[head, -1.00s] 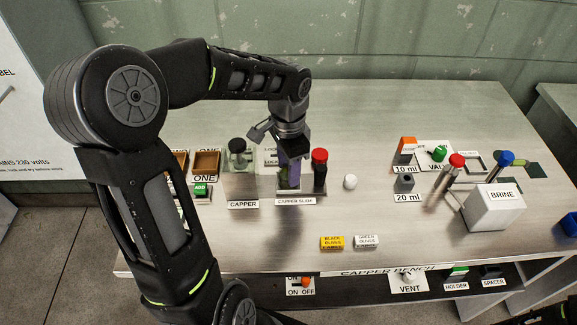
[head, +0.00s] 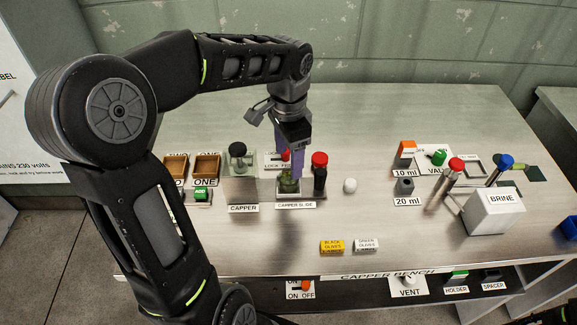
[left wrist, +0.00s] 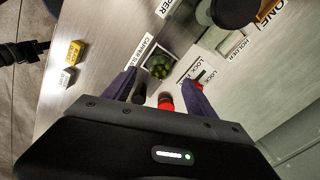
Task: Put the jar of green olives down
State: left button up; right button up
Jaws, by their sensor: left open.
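The jar of green olives (head: 289,184) stands upright on the capper slide (head: 296,205), between the capper and the red-topped black post. My left gripper (head: 290,168) is above the jar, pointing down. In the left wrist view its two purple fingers (left wrist: 160,82) are spread wide, with the jar beyond their tips and apart from them.
The capper (head: 240,182) stands left of the slide and the red-topped black post (head: 320,175) right of it. A white ball-shaped knob (head: 350,185) is further right. Yellow (head: 332,246) and white (head: 367,245) label blocks lie in front. The bench between them and the slide is clear.

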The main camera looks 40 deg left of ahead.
aim_at(289, 172)
pick_arm(q)
notch_tip(289, 172, up, 7)
jog(key=shift+f, duration=0.15)
